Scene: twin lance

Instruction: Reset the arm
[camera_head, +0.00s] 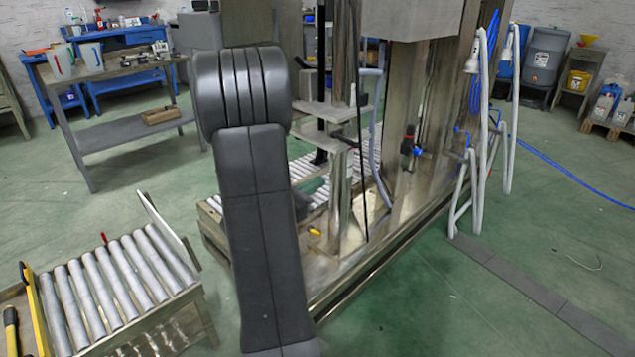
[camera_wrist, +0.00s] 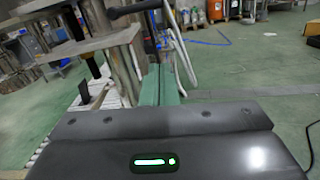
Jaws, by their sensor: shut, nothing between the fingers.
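My arm (camera_head: 265,220) stands upright in the middle of the head view, a dark grey link with a rounded joint on top. My gripper does not show in the head view. In the wrist view the dark housing of my gripper, with a lit green indicator, fills the bottom. Beyond it the greenish fingers of my gripper (camera_wrist: 160,85) are together, with nothing held between them. They point toward the metal machine frame and the floor.
A roller conveyor (camera_head: 120,280) is at lower left. A metal machine frame (camera_head: 405,130) with rollers stands just beyond my arm. White hoses (camera_head: 480,130) hang at its right. A grey side table (camera_head: 125,130) holds jugs. Green floor is open at right.

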